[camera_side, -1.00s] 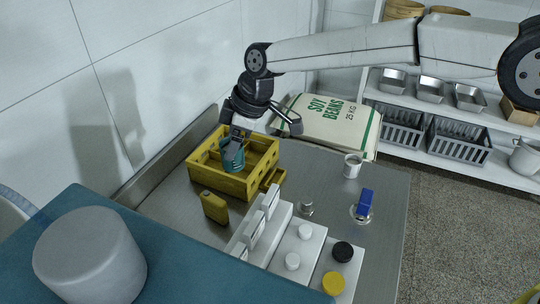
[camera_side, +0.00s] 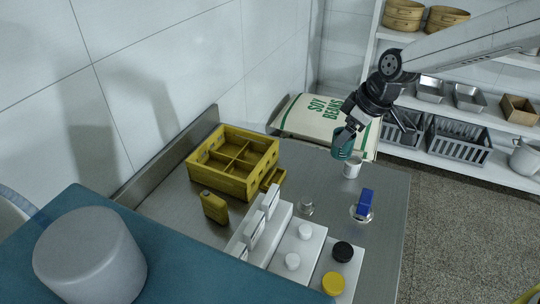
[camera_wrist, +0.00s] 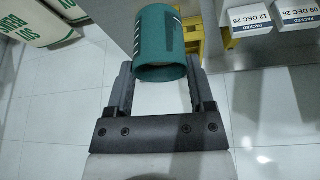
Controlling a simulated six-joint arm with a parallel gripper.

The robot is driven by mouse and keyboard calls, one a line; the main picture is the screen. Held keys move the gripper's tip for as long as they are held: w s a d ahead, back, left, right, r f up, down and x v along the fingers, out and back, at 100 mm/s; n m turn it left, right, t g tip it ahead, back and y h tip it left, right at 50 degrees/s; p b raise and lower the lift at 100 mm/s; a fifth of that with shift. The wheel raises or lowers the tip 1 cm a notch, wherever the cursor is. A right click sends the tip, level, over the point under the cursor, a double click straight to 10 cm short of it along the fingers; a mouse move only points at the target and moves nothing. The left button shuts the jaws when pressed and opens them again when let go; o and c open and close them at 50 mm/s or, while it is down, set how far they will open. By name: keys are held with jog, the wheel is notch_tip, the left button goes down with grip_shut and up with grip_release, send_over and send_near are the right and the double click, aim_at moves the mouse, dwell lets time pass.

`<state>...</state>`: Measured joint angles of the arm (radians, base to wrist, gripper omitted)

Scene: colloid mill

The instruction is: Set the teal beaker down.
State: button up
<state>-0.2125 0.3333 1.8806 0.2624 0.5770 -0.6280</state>
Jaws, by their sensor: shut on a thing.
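The teal beaker (camera_side: 342,144) is held in my gripper (camera_side: 347,132), above the right back part of the steel table (camera_side: 330,209). In the side view it overlaps the white cup (camera_side: 352,166), which stands on the table; I cannot tell the exact height gap. In the wrist view the teal beaker (camera_wrist: 160,44) sits between the two fingers of my gripper (camera_wrist: 156,76), with pale marks on its side. The floor shows below it there, near the table edge.
A yellow divided crate (camera_side: 211,172) stands at the table's back left, its compartments empty. A soy beans sack (camera_side: 305,117) lies behind the table.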

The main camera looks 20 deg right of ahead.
jog(key=s+d+f+m, duration=0.1)
jog(key=s+d+f, duration=0.1)
jog(key=f, duration=0.3)
jog(key=shift+d+f, duration=0.2)
jog(key=shift+d, duration=0.4)
jog(key=w+a+f, duration=0.2)
jog(key=w+f, duration=0.7)
jog(key=w, duration=0.4)
jog(key=shift+f, duration=0.15)
jog(key=shift+w+a+f, duration=0.1)
jog(key=shift+w, duration=0.1)
jog(key=shift+w+f, duration=0.2)
jog(key=shift+f, duration=1.55)
